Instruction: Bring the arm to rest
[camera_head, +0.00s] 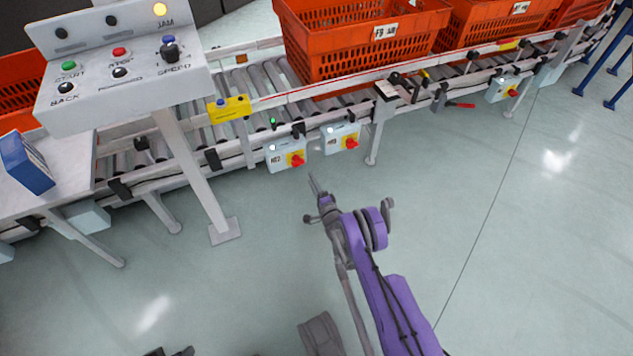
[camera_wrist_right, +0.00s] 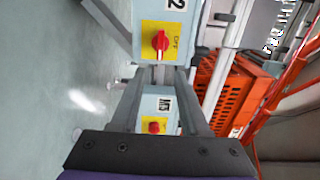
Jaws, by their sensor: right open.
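My right arm reaches up from the bottom right in the head view. Its gripper (camera_head: 315,186) hangs over open floor, in front of the conveyor and below two switch boxes. In the right wrist view its fingers (camera_wrist_right: 162,75) stand apart with nothing held between them. The left switch box (camera_head: 285,155) and the right switch box (camera_head: 340,138) each have a red knob on a yellow plate. The wrist view shows one box marked 2 (camera_wrist_right: 165,30) and one marked M3 (camera_wrist_right: 155,110) beyond the fingers. My left gripper cannot be made out.
A roller conveyor (camera_head: 250,85) crosses the back, carrying orange totes (camera_head: 345,45). A grey control panel (camera_head: 120,60) with buttons and a lit yellow lamp stands on a post at the left. The floor (camera_head: 530,220) at the right is clear.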

